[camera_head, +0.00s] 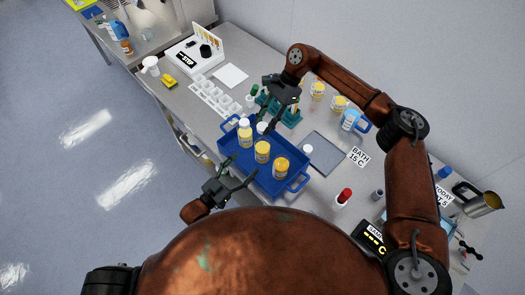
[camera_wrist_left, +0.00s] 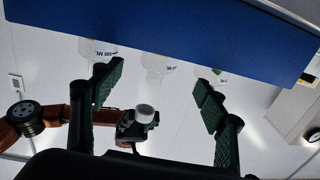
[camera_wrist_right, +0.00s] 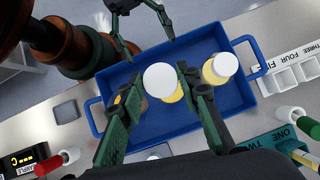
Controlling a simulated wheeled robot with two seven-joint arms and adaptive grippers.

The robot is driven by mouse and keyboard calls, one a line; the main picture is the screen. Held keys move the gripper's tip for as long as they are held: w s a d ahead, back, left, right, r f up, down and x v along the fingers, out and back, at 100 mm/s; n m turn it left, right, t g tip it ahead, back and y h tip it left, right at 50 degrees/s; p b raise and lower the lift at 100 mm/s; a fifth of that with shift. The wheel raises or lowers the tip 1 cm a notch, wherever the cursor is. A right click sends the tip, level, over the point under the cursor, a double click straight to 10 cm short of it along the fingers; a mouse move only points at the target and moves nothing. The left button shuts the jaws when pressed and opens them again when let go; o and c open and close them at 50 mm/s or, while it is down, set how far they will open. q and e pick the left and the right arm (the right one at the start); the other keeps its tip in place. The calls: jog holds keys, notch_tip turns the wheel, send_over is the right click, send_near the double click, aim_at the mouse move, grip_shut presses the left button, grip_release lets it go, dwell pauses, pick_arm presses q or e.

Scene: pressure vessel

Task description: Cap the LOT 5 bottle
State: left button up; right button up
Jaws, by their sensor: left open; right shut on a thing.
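The blue tray (camera_head: 231,163) holds three bottles with yellow-orange contents. The back-left bottle (camera_head: 245,137) wears a white cap. The middle bottle (camera_head: 262,153) and front-right bottle (camera_head: 281,169) look uncapped. Their lot labels are unreadable. My right gripper (camera_head: 263,121) is shut on a white cap (camera_wrist_right: 160,79), above the tray. In the right wrist view this cap partly covers the middle bottle (camera_wrist_right: 177,95). My left gripper (camera_head: 241,171) is open and empty at the tray's near-left side. Another white cap (camera_head: 308,149) lies right of the tray.
A sign (camera_head: 440,190) partly reads TODAY and 5. A green rack (camera_head: 291,118) stands behind the tray, with a grey mat (camera_head: 324,154) to the right. White compartments (camera_head: 212,96) line the left.

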pick_arm(q)
jog(key=x, duration=1.1)
jog(key=shift+a, duration=0.1)
pick_arm(e)
jog(key=shift+w+f, duration=0.1)
jog(key=shift+w, duration=0.1)
pick_arm(q)
jog(key=shift+w+d, duration=0.25)
jog(key=shift+d, duration=0.05)
pick_arm(e)
jog(key=shift+s, duration=0.1)
pick_arm(q)
jog(key=shift+c, duration=0.2)
jog(key=c, duration=1.7)
jog(key=shift+c, duration=0.4)
pick_arm(e)
send_over(264, 138)
jog(key=shift+f, duration=2.4)
